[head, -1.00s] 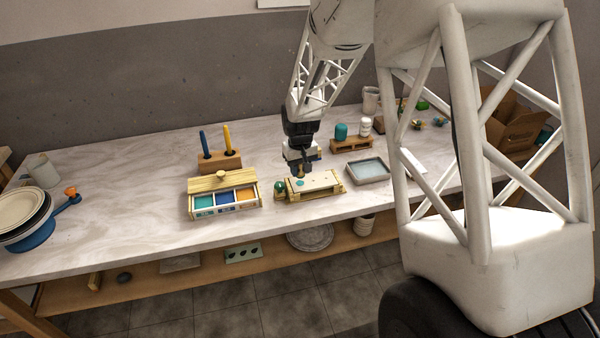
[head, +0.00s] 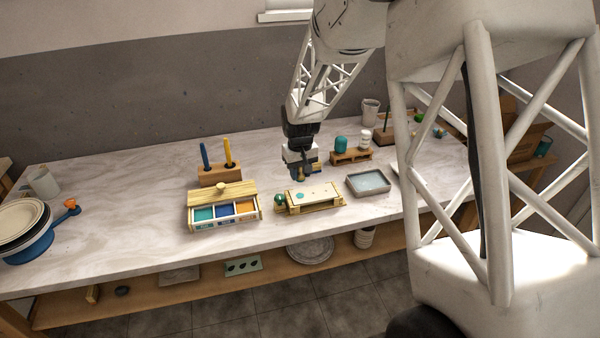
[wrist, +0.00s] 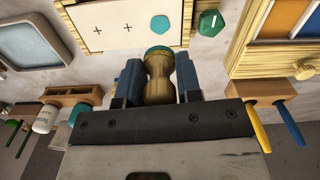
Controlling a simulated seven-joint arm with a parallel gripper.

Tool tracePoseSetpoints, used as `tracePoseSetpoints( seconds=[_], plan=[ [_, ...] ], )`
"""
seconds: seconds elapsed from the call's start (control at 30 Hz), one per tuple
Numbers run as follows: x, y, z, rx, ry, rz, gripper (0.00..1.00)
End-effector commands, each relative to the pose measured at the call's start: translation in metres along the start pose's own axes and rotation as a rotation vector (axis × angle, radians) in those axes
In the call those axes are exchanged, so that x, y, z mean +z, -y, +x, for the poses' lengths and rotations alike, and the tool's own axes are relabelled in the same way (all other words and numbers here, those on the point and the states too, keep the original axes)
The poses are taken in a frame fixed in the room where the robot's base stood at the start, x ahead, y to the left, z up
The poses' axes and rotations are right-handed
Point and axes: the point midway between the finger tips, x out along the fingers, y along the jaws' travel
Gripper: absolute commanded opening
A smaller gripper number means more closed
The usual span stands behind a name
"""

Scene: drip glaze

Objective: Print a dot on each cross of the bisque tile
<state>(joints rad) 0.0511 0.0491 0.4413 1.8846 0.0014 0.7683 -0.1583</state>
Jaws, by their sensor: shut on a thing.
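My gripper (wrist: 158,78) is shut on a wooden dabber (wrist: 159,84) with a teal tip; it holds the dabber by its waist. The pale bisque tile (head: 325,193) lies on a wooden stand (head: 313,209). In the wrist view the tile (wrist: 112,12) shows one teal dot (wrist: 160,25) and two bare dark crosses (wrist: 126,28); part of the tile is cut off by the frame. In the head view my gripper (head: 298,174) is above and behind the tile, apart from it. The glaze box (head: 224,211) has teal, blue and orange compartments, left of the tile.
A green knob-like thing (head: 279,198) sits at the stand's left end. A shallow tray (head: 369,182) lies to the right. A wooden block with blue and yellow sticks (head: 220,173) and a rack with jars (head: 350,157) stand behind. The counter's left middle is clear.

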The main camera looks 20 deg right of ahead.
Motion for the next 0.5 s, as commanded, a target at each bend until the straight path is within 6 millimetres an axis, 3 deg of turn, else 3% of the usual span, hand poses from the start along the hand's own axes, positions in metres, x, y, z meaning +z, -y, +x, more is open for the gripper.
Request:
tracePoseSetpoints(
  seconds=[0.3, 0.5],
  plan=[
    [0.0, -0.001, 0.0, 0.0, 0.0, 0.0, 0.04],
    [0.002, -0.017, 0.0, 0.0, 0.0, 0.003, 0.04]
  ],
)
